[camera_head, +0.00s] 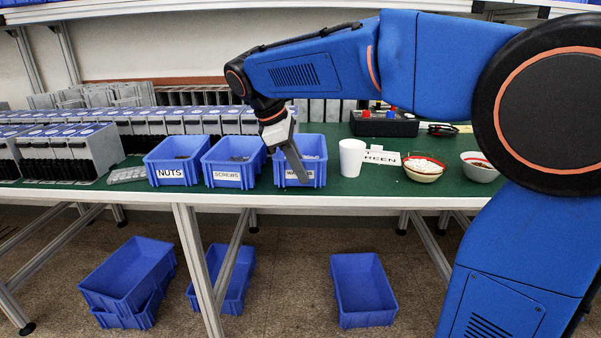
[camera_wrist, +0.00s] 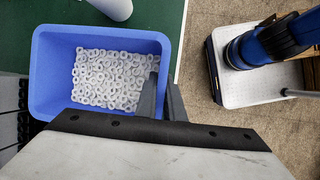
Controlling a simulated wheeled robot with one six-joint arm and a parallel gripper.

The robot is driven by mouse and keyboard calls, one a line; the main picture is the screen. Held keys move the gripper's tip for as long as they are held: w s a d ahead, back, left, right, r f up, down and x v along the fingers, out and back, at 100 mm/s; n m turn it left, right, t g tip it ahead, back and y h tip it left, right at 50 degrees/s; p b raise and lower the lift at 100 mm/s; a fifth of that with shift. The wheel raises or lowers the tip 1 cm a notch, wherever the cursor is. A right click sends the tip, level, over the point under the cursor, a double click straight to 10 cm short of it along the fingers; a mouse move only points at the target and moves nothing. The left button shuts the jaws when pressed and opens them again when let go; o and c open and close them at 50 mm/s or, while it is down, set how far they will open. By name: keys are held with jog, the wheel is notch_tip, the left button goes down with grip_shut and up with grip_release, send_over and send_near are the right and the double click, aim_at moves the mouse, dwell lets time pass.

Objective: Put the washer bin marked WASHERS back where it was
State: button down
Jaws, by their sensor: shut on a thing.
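The blue washer bin (camera_head: 317,173) is at the front edge of the green bench, right of the screws bin. Its white label is partly covered by a gripper finger; only the start of the word shows. In the wrist view the bin (camera_wrist: 43,75) is upright and holds many pale ring washers (camera_wrist: 108,78). My gripper (camera_head: 301,176) points down at the bin's front wall. In the wrist view its two dark fingers (camera_wrist: 164,92) straddle that wall, one inside and one outside, shut on it. I cannot tell whether the bin's base touches the bench.
Blue bins marked NUTS (camera_head: 171,172) and SCREWS (camera_head: 226,175) stand to the left. A white cup (camera_head: 351,158), a white sign (camera_head: 381,156) and two bowls (camera_head: 424,175) (camera_head: 479,172) stand to the right. A control box (camera_head: 384,124) is behind. Empty blue bins (camera_head: 363,290) lie on the floor.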

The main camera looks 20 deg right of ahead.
jog(key=shift+f, duration=0.35)
jog(key=shift+f, duration=0.15)
jog(key=c, duration=1.9)
grip_release()
jog(key=shift+o, duration=0.2)
jog(key=v, duration=1.2)
jog(key=s+d+f+m+t+y, duration=0.2)
jog(key=s+d+f+m, duration=0.5)
jog(key=s+f, duration=0.5)
jog(key=s+d+f+m+t+y, duration=0.2)
jog(key=s+d+f+m, duration=0.5)
jog(key=s+f, duration=0.6)
jog(key=shift+s+d+t+y, duration=0.25)
jog(key=shift+s+t+y, duration=0.05)
jog(key=shift+t+y, duration=0.1)
